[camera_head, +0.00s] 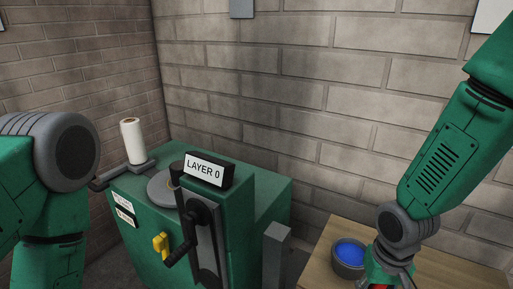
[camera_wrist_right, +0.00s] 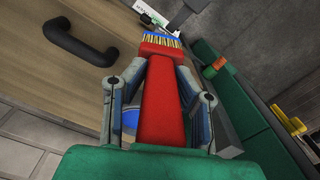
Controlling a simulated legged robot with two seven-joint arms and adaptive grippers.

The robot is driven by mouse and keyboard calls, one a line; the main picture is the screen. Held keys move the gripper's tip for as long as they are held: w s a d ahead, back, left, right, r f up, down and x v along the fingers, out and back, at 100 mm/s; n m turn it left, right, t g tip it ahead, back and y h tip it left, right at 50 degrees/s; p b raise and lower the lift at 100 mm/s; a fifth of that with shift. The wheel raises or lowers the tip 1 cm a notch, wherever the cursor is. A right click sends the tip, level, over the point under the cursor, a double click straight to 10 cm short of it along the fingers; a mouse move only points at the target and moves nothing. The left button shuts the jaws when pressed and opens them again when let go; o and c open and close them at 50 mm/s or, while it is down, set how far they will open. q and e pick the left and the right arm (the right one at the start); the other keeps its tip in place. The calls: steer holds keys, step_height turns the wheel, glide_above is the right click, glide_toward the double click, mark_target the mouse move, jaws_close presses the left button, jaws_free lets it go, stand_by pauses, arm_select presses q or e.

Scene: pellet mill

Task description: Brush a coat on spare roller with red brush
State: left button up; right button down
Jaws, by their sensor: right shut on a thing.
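My right gripper (camera_wrist_right: 160,72) is shut on the red brush (camera_wrist_right: 160,105). The brush's yellow and blue bristles (camera_wrist_right: 161,40) point away from the gripper. In the head view the right gripper (camera_head: 388,276) is at the bottom edge, beside a dark pot of blue liquid (camera_head: 348,254), with only a bit of red showing. A white upright roller (camera_head: 132,141), which looks like the spare roller, stands on a dark bracket at the green machine's left end, far from the brush. My left arm enters at the left; its gripper is out of view.
The green machine (camera_head: 232,235) carries a "LAYER 0" display (camera_head: 206,170), a dark crank (camera_head: 185,230) and a yellow switch (camera_head: 161,244). A grey post (camera_head: 276,255) stands between it and the wooden table (camera_head: 440,272). A black handle (camera_wrist_right: 80,40) shows in the wrist view. Brick walls close the back.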

steer(key=shift+s+a+f+n+b, duration=0.1)
steer(key=shift+s+f+n+b, duration=0.15)
steer(key=shift+f+b, duration=0.25)
steer(key=shift+s+a+f+n+b, duration=0.1)
steer(key=shift+s+f+n+b, duration=0.15)
steer(key=shift+f+b, duration=0.25)
arm_select(q)
step_height(320, 180, down, 4)
steer(key=shift+f+b, duration=0.2)
steer(key=shift+b, duration=0.35)
arm_select(e)
steer(key=shift+s+a+n, duration=0.15)
steer(key=shift+s+n, duration=0.15)
